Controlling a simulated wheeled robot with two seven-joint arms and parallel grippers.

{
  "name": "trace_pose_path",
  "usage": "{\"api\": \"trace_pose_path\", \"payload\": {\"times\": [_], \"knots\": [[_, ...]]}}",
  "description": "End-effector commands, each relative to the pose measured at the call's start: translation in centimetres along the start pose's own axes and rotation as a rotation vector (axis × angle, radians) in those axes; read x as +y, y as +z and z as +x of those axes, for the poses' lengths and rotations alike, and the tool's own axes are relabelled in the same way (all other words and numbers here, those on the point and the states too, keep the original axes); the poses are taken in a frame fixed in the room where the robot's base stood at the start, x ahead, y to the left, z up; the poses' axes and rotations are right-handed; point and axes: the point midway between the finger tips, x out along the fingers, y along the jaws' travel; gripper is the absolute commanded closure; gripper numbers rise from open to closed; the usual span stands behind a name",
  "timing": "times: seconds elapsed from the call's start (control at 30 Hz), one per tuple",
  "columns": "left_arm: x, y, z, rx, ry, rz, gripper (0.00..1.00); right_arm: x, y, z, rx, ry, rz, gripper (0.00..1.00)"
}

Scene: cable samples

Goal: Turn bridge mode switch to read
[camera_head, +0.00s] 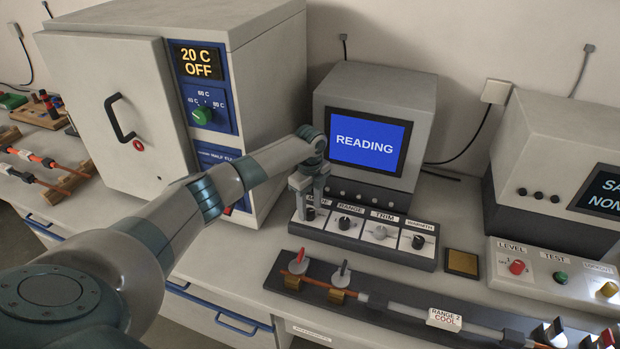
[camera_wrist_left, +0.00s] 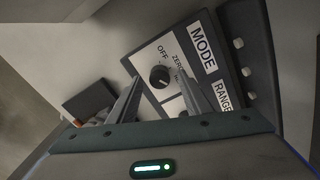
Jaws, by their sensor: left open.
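The bridge (camera_head: 372,130) is a grey box whose blue screen reads "READING". Its sloped control panel (camera_head: 362,246) carries several knobs; labels RANGE and TRIM are readable. The mode switch (camera_wrist_left: 159,76) is a black knob with a white line, under the label MODE in the left wrist view; OFF and ZERO are legible near it, other marks are hidden. My left gripper (camera_head: 309,204) points down over the mode switch at the panel's left end. Its open fingers (camera_wrist_left: 156,84) appear on either side of the knob; contact cannot be told. My right gripper is not in view.
A large oven (camera_head: 120,110) showing "20 C OFF" stands close left of the bridge. A dark cable fixture (camera_head: 390,312) lies in front of the panel. A brass-coloured square (camera_head: 462,263) and another instrument (camera_head: 570,150) are to the right.

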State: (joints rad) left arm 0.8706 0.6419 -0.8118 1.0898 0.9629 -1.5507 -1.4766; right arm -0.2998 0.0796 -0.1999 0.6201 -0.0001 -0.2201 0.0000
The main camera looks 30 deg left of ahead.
Motion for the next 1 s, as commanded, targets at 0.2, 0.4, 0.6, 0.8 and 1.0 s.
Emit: {"api": "trace_pose_path", "payload": {"times": [0.2,0.4,0.6,0.8,1.0], "knots": [[-0.1,0.1,-2.8,-0.002,-0.005,0.001,0.55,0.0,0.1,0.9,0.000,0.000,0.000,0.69],[-0.1,0.1,-6.7,-0.002,-0.005,0.001,0.55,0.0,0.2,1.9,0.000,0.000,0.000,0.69],[-0.1,0.0,-10.8,-0.001,-0.006,0.001,0.55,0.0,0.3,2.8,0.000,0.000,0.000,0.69],[-0.1,0.0,-14.3,-0.001,-0.006,0.001,0.55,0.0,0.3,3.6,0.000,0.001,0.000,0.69],[-0.1,0.0,-16.2,-0.001,-0.003,0.000,0.55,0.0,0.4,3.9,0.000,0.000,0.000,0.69]]}}
